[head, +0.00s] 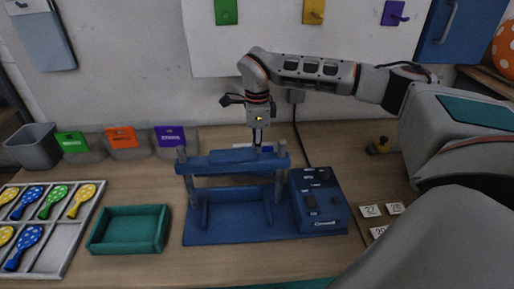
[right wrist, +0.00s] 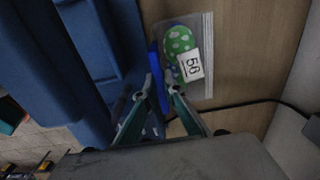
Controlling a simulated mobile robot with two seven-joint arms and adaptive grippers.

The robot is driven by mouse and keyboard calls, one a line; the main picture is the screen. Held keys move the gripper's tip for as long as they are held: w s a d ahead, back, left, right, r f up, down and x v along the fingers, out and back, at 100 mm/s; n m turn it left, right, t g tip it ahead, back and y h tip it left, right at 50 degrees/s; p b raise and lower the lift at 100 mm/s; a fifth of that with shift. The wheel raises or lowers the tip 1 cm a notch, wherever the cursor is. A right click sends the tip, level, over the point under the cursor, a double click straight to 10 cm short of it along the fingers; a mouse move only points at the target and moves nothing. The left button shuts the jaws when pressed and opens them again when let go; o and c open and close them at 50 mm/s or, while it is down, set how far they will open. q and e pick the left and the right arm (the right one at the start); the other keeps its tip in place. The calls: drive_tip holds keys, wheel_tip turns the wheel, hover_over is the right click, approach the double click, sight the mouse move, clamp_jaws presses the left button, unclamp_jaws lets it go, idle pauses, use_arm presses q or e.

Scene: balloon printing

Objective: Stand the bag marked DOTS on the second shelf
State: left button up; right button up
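A clear bag (right wrist: 205,85) lies on the wooden table behind the blue press, seen in the right wrist view. It holds a green balloon with white dots (right wrist: 180,40) and a white tag reading 58 or 50 (right wrist: 191,65). A blue strip (right wrist: 155,65), perhaps its header card, runs along the near edge; no DOTS marking is readable. My right gripper (head: 257,143) points down behind the press. Its fingertips (right wrist: 161,85) straddle the blue strip; whether they grip it is unclear. My left gripper is out of view. I cannot identify the second shelf.
The blue press (head: 235,163) and its control box (head: 318,203) stand in front of the right gripper. Number cards (head: 371,211) lie at right.

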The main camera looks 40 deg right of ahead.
drive_tip(key=shift+o, duration=1.3)
drive_tip(key=shift+r, duration=0.1)
